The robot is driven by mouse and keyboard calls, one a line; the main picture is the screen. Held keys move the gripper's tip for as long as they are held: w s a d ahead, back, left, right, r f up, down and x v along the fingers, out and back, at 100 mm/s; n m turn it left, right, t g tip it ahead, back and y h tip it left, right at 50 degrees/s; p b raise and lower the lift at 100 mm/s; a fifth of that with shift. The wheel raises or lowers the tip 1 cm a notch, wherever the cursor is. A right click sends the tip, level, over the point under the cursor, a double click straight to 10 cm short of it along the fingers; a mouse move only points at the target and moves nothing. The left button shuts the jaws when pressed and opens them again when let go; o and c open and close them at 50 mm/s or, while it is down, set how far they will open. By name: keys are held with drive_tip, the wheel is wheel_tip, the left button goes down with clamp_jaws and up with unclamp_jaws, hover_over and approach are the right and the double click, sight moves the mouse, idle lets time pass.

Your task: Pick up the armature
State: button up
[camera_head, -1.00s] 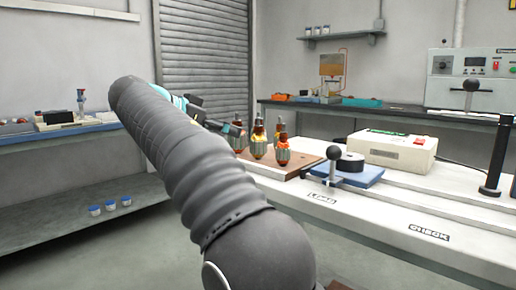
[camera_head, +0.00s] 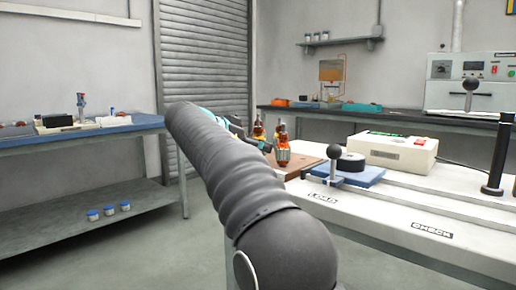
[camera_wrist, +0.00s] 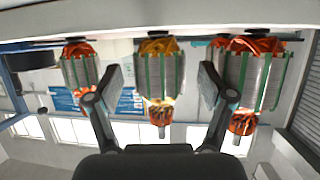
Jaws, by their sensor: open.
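Several armatures with orange windings and grey-green cores stand on a brown wooden board (camera_head: 298,166). One armature (camera_head: 283,150) shows clearly in the head view; others are partly hidden behind my arm. In the wrist view, which appears upside down, a middle armature (camera_wrist: 160,75) with a yellow-orange winding sits between my fingers in the picture. Other armatures stand to its left (camera_wrist: 80,68) and right (camera_wrist: 252,75). My gripper (camera_wrist: 161,86) is open and empty, with one finger on each side of the middle armature. I cannot tell whether the fingers reach around it or touch it.
A blue block with a black disc (camera_head: 351,161) and a ball-topped lever (camera_head: 334,152) stand right of the board. A cream box (camera_head: 393,151) is behind them. The white bench (camera_head: 390,215) is clear in front. The neighbouring armatures stand close outside my fingers.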

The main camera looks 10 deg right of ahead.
sight(258, 133)
drive_tip(key=shift+w+d+f, duration=0.2)
drive_tip(key=shift+d, duration=0.25)
clamp_jaws()
drive_tip(key=shift+r, duration=0.15)
drive_tip(key=shift+r, duration=0.5)
wheel_tip(258, 133, up, 2)
drive_tip(key=shift+r+p, duration=0.15)
drive_tip(key=shift+p, duration=0.6)
drive_tip(key=s+a, duration=0.4)
drive_tip(key=a, duration=0.4)
drive_tip(key=s+a, duration=0.4)
drive_tip(key=a, duration=0.3)
drive_tip(key=shift+s+a, duration=0.35)
drive_tip(key=shift+a, duration=0.05)
